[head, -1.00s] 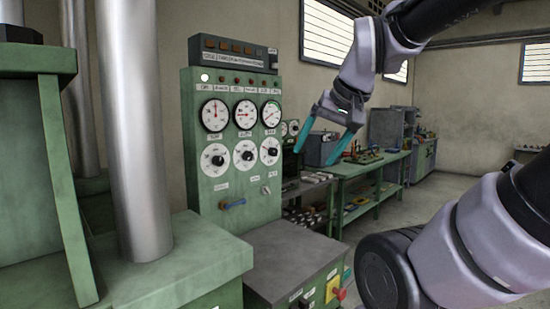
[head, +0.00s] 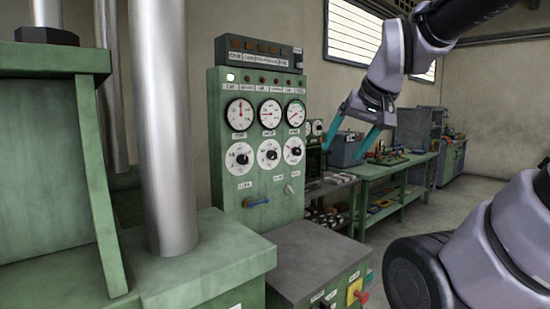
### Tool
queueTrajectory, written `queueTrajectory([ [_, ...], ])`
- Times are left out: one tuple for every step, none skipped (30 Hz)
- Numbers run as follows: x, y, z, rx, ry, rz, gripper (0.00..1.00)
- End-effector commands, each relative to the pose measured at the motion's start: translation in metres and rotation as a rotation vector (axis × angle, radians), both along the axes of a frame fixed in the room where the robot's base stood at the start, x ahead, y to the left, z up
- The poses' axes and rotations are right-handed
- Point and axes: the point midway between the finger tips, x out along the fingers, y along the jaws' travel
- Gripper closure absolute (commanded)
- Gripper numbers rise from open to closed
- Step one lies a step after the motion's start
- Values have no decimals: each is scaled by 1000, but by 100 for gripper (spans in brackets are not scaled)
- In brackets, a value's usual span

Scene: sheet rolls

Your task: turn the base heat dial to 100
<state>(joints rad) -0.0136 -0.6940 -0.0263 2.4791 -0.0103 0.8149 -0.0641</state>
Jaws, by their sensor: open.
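A green control panel (head: 262,187) stands left of centre, with three white round gauges on top and a row of three dials with dark knobs below. These are the left dial (head: 240,158), the middle dial (head: 268,154) and the right dial (head: 293,151). Their labels are too small to read, so I cannot tell which is the base heat dial or its setting. My gripper (head: 343,152), with two teal fingers, hangs in the air right of the panel in the picture. Its fingers are spread and empty, pointing downward and apart from the dials.
A grey-topped cabinet (head: 305,254) with a red button stands in front. A green machine with a steel column (head: 168,150) fills the left. A green workbench (head: 400,172) with tools stands behind my gripper.

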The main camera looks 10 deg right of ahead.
Motion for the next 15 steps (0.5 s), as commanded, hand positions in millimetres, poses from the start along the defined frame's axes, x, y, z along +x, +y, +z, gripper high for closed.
queueTrajectory([
  [21,-8,0,-56,-31,38,18],
  [36,-15,2,-100,-61,66,18],
  [58,-24,4,-170,-102,110,18],
  [76,-31,5,-228,-135,143,18],
  [94,-39,6,-292,-169,179,18],
  [118,-48,7,-379,-213,228,18],
  [135,-55,8,-447,-246,264,18],
  [152,-61,9,-516,-278,299,18],
  [175,-69,9,-611,-316,348,18],
  [191,-74,9,-683,-345,385,18],
  [207,-79,9,-757,-372,421,18],
  [227,-84,8,-859,-406,471,18],
  [242,-88,7,-936,-432,511,18],
  [257,-90,6,-1016,-456,551,18],
  [275,-93,4,-1123,-487,603,18],
])
